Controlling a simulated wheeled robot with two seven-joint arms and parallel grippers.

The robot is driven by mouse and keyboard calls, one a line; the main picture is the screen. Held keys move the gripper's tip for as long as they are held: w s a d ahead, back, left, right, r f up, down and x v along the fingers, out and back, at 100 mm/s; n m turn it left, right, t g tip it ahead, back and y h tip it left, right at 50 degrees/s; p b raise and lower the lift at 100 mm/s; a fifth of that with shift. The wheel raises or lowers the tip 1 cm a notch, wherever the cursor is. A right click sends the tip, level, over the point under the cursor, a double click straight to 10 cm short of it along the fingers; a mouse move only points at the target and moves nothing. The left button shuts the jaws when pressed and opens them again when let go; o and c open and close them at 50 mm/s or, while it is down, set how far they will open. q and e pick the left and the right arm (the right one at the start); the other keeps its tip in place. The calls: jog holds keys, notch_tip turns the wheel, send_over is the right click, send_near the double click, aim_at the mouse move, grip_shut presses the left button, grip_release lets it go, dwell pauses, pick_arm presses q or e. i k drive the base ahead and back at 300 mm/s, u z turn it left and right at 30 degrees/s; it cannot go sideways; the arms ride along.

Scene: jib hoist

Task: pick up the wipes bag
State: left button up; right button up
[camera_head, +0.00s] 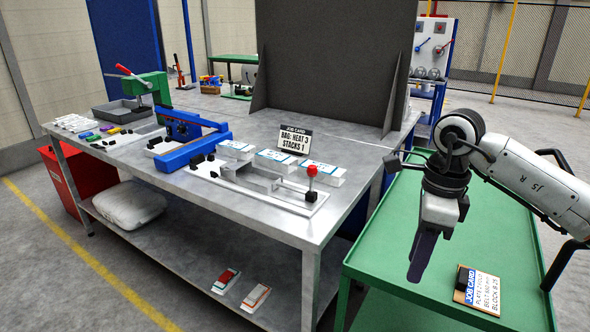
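A plump white bag (130,205), which looks like the wipes bag, lies on the lower shelf of the steel workbench at the left. No label on it can be read. My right gripper (416,272) hangs pointing down over the green table at the right, far from the bag. Its fingers are seen edge-on, so their gap does not show. Nothing can be seen held in it. My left gripper is out of view.
The steel workbench (185,195) carries a blue clamp fixture (190,146), a green press (150,88), white stacks and a job card (293,138). Two small packs (226,280) lie on its lower shelf. A red bin (66,182) stands at its left end. The green table (385,270) holds another card (478,290).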

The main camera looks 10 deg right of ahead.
aim_at(329, 175)
jog(key=u, duration=0.5)
jog(key=i, duration=2.05)
jog(key=z, duration=0.75)
